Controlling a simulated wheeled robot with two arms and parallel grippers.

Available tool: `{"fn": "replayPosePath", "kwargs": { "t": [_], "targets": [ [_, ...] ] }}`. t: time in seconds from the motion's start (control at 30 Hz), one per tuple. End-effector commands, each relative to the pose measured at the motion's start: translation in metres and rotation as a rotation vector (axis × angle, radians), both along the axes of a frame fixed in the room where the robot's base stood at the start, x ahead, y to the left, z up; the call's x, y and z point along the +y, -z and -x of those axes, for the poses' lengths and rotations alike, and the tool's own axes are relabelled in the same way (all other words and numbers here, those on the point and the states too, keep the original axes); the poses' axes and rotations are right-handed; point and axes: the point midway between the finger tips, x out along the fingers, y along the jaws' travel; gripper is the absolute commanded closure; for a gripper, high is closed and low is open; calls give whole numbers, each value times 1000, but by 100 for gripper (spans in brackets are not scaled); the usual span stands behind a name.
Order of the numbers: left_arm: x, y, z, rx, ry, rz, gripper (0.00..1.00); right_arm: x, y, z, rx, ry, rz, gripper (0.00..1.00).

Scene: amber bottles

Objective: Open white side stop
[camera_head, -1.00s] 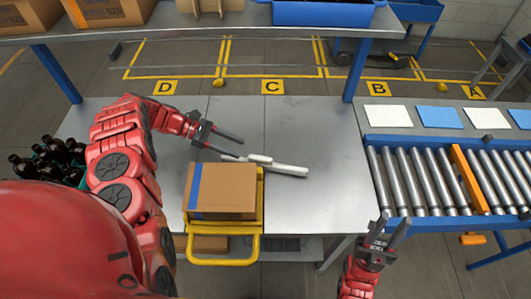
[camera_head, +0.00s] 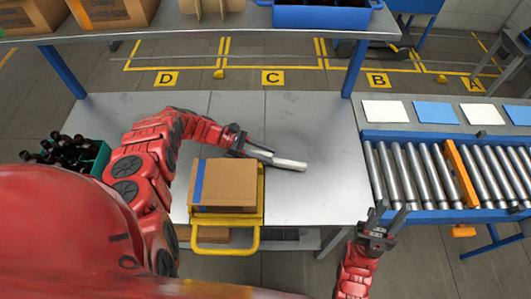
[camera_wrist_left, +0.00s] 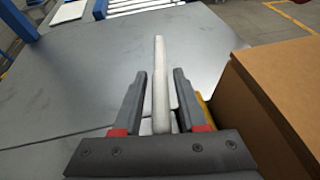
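The white side stop (camera_head: 289,164) is a narrow white bar on the grey metal table, just behind the cardboard box. In the left wrist view the white bar (camera_wrist_left: 160,85) runs lengthwise between the two fingers. My left gripper (camera_head: 258,152) is at the bar's left end. In the left wrist view my left gripper (camera_wrist_left: 160,98) is open, with a visible gap on each side of the bar. The bar's near end is partly hidden by the gripper. My right gripper (camera_head: 389,219) is open and empty near the table's front right corner.
The cardboard box (camera_head: 230,185) with a blue stripe sits on a yellow frame (camera_head: 227,247) close to the left gripper. A roller conveyor (camera_head: 420,175) with an orange bar (camera_head: 462,175) stands right. Dark bottles (camera_head: 65,150) stand left. The table's right part is clear.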

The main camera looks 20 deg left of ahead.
Motion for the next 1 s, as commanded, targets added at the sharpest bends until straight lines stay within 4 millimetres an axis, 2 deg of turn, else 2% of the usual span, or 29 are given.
{"fn": "replayPosePath", "kwargs": {
  "t": [0.03,0.2,1.0],
  "targets": [
    [0,0,0,0,0,0,70,0,0,0,0,0,0,64],
    [0,0,0,0,0,0,100,0,0,0,0,0,0,64],
    [0,-1,0,-1,0,0,100,0,0,0,0,0,0,64]
  ]
}}
